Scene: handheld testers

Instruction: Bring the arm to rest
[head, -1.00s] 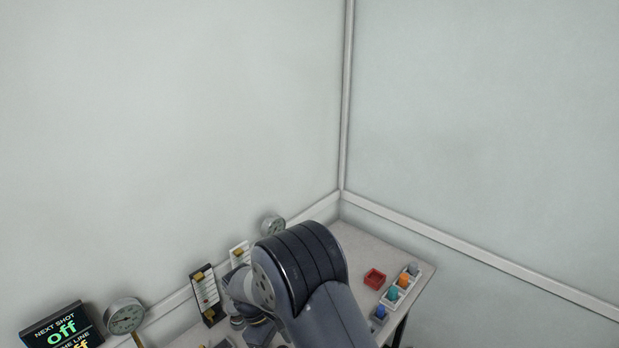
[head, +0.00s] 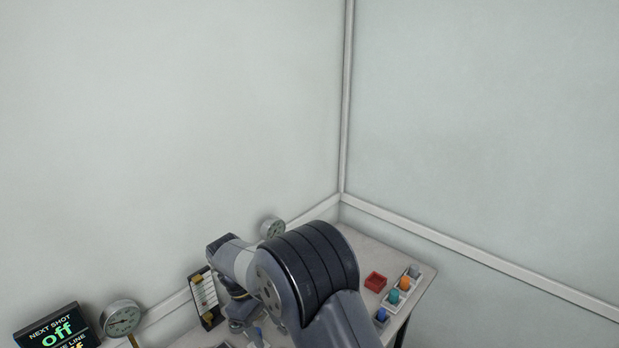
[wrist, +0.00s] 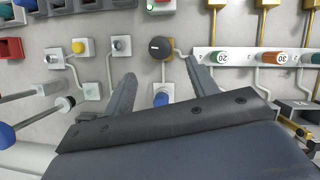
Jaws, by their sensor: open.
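My arm (head: 310,275) rises from the bottom of the head view and bends over the table, its wrist part out to the left in front of the wall. My gripper (wrist: 163,82) shows in the wrist view with its two fingers spread apart and nothing held between them. I cannot tell how far the fingers are from the panel. The fingertips cannot be made out in the head view.
The table (head: 350,243) carries a red tray (head: 375,281) and a white rack with coloured knobs (head: 404,283) at right. A slider panel (head: 204,298), a gauge (head: 122,318) and a display (head: 58,329) stand at left. Wall and air above are clear.

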